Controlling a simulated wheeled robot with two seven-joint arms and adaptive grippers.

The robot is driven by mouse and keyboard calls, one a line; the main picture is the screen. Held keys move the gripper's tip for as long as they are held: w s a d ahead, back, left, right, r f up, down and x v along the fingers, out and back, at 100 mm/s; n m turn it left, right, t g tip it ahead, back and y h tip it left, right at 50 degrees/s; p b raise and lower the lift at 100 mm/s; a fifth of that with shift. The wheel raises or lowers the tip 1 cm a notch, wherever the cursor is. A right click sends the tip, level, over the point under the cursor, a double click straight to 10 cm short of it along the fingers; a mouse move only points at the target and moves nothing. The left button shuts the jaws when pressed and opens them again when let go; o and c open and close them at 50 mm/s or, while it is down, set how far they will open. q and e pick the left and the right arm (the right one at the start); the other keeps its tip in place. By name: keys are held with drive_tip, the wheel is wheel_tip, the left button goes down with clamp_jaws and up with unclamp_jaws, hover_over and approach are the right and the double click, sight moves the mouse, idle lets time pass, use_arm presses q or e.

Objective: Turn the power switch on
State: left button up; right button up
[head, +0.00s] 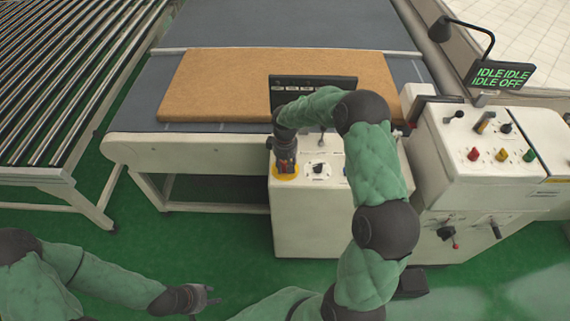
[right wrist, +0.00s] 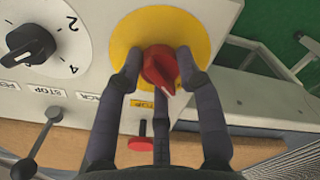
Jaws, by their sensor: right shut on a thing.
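The power switch, a red rotary knob (right wrist: 160,66) on a round yellow plate (right wrist: 193,30), fills the middle of the right wrist view. Its pale pointer mark faces the bottom of that view, a little right. My right gripper (right wrist: 160,68) has its fingers around the knob and is shut on it. In the head view, my right gripper (head: 286,160) points down at the yellow plate (head: 287,175) on the white control box (head: 310,225); the knob is mostly hidden there. My left gripper (head: 207,297) is empty and low over the green floor, fingers apart.
A black dial (right wrist: 30,45) sits beside the switch. A tan mattress (head: 220,80) lies on the grey conveyor (head: 300,22) behind. At right, a white console (head: 490,155) has coloured buttons, and a display (head: 500,75) reads IDLE and OFF. A roller conveyor (head: 60,80) stands left.

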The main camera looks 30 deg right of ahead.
drive_tip(key=m+b, duration=0.2)
drive_tip(key=m, duration=0.1)
drive_tip(key=shift+w+f+m, duration=0.1)
drive_tip(key=shift+m, duration=0.3)
drive_tip(key=m+b, duration=0.2)
drive_tip(key=m, duration=0.2)
drive_tip(key=shift+m, duration=0.3)
drive_tip(key=m+b, duration=0.1)
drive_tip(key=m, duration=0.3)
drive_tip(key=m+b, duration=0.1)
drive_tip(key=m, duration=0.4)
drive_tip(key=shift+b, duration=0.3)
drive_tip(key=shift+m, duration=0.4)
drive_tip(key=o, duration=1.2)
drive_tip(key=shift+c, duration=0.2)
